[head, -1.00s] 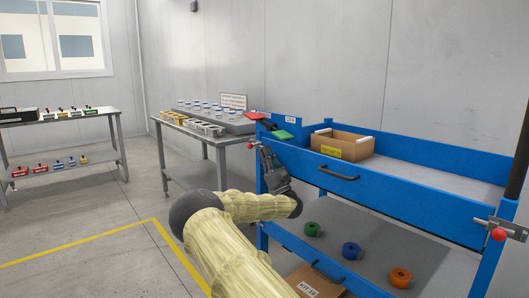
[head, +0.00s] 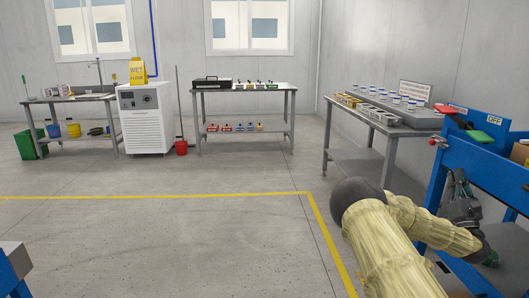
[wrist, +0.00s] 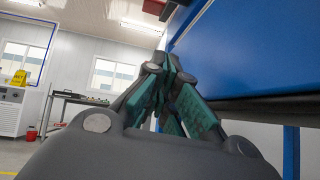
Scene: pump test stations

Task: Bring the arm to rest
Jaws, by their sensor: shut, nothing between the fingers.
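My gripper (wrist: 160,64) is shut and empty in the wrist view, with its green-padded fingers angled together. In the head view my gripper (head: 458,178) points up beside the left end of the blue cart (head: 493,170). My arm, in a pale yellow cover with a dark elbow, is bent at the lower right of the head view. In the wrist view the blue side of the cart (wrist: 250,45) is close to the right of the fingers. I cannot tell whether they touch it.
A grey table (head: 352,160) with trays and small parts stands behind the arm. A table (head: 246,107) with a black case, a white cabinet (head: 148,118) and a workbench (head: 75,98) line the far wall. A blue frame (head: 14,270) is at lower left. The floor between is clear.

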